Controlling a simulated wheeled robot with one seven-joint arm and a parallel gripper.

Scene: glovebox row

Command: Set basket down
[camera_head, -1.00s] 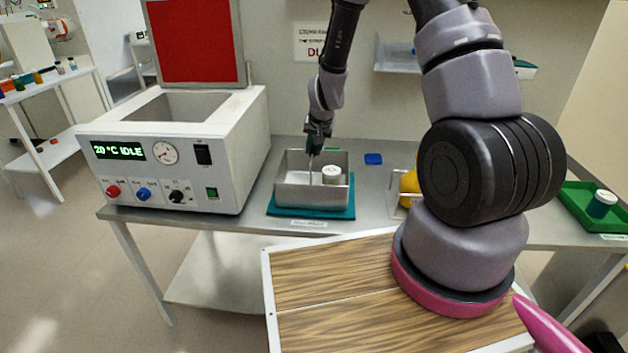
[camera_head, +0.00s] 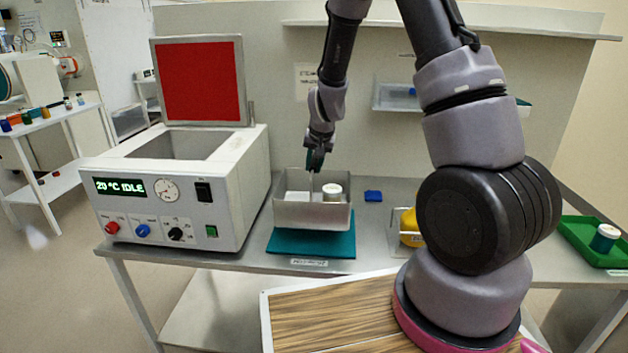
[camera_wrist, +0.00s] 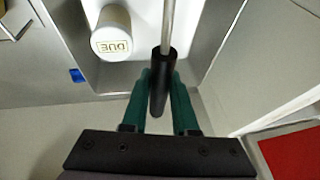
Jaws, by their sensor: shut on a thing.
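A grey metal basket (camera_head: 312,215) hangs a little above a teal mat (camera_head: 310,243) on the bench in the head view. My gripper (camera_head: 315,165) is above the basket, shut on its upright rod handle. In the wrist view the teal fingers (camera_wrist: 160,95) close on the black grip (camera_wrist: 163,80) of the handle. A jar with a white lid (camera_head: 332,190) stands in the right of the basket; its lid reads "DUE" in the wrist view (camera_wrist: 112,35). The basket's underside is hidden.
A white bath unit (camera_head: 175,190) reading "20 °C IDLE", its red lid raised, stands close left. A blue block (camera_head: 373,196) and a clear tray (camera_head: 408,238) with a yellow thing lie to the right. A green tray (camera_head: 590,240) is at far right.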

